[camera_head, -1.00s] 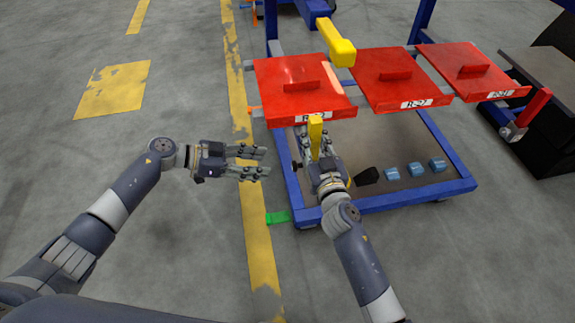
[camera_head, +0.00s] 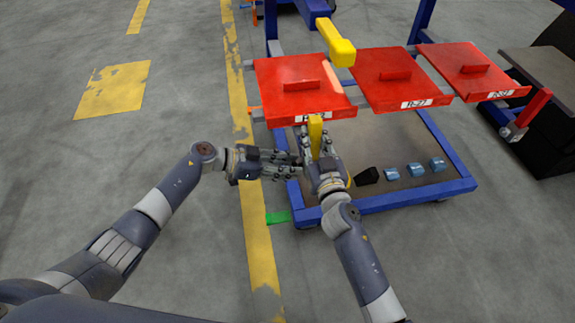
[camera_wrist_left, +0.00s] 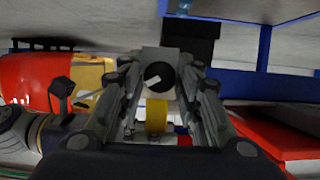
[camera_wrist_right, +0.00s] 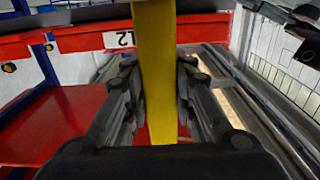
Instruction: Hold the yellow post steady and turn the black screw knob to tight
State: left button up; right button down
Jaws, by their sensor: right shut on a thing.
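The yellow post (camera_head: 315,135) stands at the front left of the blue-framed cart, below the left red panel. My right gripper (camera_head: 318,152) is shut on it. In the right wrist view the post (camera_wrist_right: 155,70) runs upright between the fingers. The black screw knob (camera_wrist_left: 159,76), round with a light mark on its face, shows in the left wrist view, with part of the yellow post (camera_wrist_left: 156,116) below it. My left gripper (camera_head: 292,165) is open just left of the right one. Its fingers lie on either side of the knob, with gaps. The knob is hidden in the head view.
Red panels (camera_head: 300,90) with handles lie in a row above the cart's lower deck. A black block (camera_head: 368,176) and several blue blocks (camera_head: 415,169) rest on the deck. The floor to the left is clear.

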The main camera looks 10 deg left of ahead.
pick_arm(q)
jog(key=c, duration=0.4)
jog(key=m+t+h, duration=0.1)
jog(key=m+t, duration=0.1)
jog(key=m, duration=0.4)
jog(key=m+t+h, duration=0.1)
jog(key=m+t, duration=0.2)
jog(key=m, duration=0.4)
jog(key=f+m+t+h, duration=0.1)
jog(key=m+t, duration=0.2)
jog(key=m, duration=0.3)
jog(key=shift+s, duration=0.25)
dwell(0.4)
jog(key=shift+d+f+m, duration=0.1)
jog(key=shift+m, duration=0.3)
